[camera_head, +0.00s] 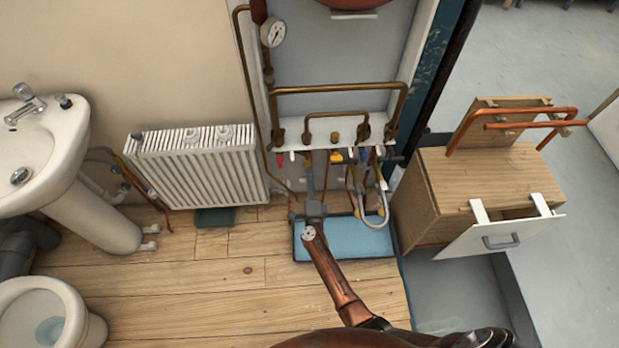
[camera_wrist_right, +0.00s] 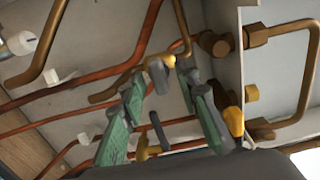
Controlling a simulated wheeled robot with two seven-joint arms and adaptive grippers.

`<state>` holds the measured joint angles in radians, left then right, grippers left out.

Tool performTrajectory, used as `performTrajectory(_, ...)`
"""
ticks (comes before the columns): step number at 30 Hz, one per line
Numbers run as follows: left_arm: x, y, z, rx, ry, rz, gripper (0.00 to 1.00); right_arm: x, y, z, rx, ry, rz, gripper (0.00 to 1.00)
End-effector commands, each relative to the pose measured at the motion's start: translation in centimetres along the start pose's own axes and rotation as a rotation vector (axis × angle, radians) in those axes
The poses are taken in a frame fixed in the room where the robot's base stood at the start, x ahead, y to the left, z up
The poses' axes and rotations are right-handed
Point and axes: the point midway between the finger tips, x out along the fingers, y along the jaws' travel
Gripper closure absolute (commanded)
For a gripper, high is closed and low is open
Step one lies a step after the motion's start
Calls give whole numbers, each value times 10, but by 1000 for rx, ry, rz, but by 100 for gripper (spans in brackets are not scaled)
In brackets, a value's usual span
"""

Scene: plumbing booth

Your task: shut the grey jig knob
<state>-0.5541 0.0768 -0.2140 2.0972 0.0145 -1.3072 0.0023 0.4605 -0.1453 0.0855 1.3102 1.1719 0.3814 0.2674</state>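My right gripper (camera_head: 317,175) is raised in front of the pipe board under the boiler. In the right wrist view its green-padded fingers (camera_wrist_right: 162,85) stand apart. I cannot tell whether either is touched. In the head view a dark grey handle (camera_head: 396,158) shows at the board's right end. Which grey part is the jig knob, and how far it is turned, I cannot tell. My left gripper is not seen.
A red handle (camera_head: 280,160) and a yellow handle (camera_head: 337,157) sit along the white board (camera_head: 318,128). A blue tray (camera_head: 345,242) lies below. A white radiator (camera_head: 200,170) stands left and a wooden cabinet (camera_head: 430,178) right. The wooden floor (camera_head: 180,275) is mostly clear.

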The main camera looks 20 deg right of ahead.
Motion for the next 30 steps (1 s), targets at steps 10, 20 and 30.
performTrajectory(10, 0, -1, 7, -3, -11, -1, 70, 0, 0, 0, -25, 0, 1, 70)
performTrajectory(20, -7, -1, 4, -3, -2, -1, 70, 0, -3, 0, -347, 0, -1, 70)
performTrajectory(30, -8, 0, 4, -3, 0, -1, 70, 0, -2, 1, -730, 0, 0, 70)
